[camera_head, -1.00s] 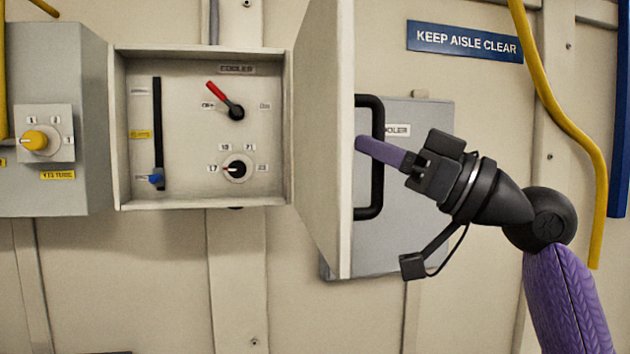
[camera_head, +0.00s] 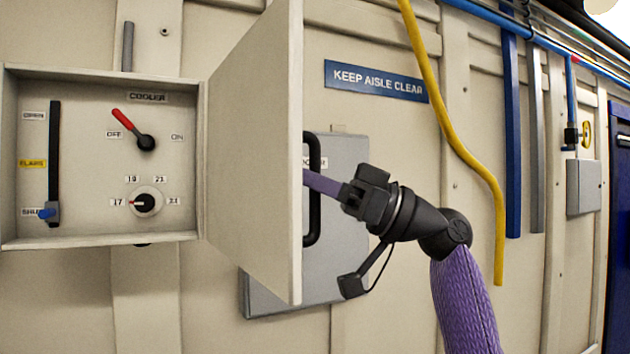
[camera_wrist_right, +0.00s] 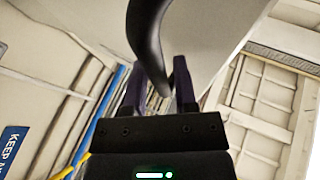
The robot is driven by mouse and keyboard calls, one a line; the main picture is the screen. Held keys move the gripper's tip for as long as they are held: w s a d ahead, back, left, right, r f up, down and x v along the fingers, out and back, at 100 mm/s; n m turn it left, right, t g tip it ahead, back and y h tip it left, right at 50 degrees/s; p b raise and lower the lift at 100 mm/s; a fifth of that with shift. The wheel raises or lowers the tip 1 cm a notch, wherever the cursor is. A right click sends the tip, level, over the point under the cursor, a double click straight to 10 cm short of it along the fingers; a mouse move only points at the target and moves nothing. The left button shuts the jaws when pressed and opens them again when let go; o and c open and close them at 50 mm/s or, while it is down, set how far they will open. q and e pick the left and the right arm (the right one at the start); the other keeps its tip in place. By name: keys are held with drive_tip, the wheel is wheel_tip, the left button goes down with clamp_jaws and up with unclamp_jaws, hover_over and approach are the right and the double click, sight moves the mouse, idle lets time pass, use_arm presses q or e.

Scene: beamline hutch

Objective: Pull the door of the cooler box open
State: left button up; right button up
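The cooler box (camera_head: 100,240) is on the wall at the left of the head view, its inside showing. Its door (camera_head: 255,150) stands wide open, swung out to the right, inner face in view. A black bar handle (camera_head: 313,225) is on the door's outer side; it also shows in the wrist view (camera_wrist_right: 148,35). My right gripper (camera_head: 312,182) is at the handle. In the wrist view its purple fingers (camera_wrist_right: 160,75) are apart, with the handle between them and a small gap beside the right finger. My left gripper is out of view.
Inside the box are a red-handled switch (camera_head: 130,124), a dial (camera_head: 145,202) and a blue-knobbed slider (camera_head: 48,212). A grey box (camera_head: 345,240) is on the wall behind the door. A yellow pipe (camera_head: 470,150) runs down the wall to the right.

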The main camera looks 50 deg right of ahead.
drive_tip(key=shift+o, duration=0.9)
drive_tip(key=shift+s+d+f+b, duration=0.2)
drive_tip(key=shift+f+b, duration=0.05)
drive_tip(key=shift+b, duration=0.1)
drive_tip(key=b+v, duration=0.4)
drive_tip(key=v, duration=0.5)
drive_tip(key=shift+s+d, duration=0.1)
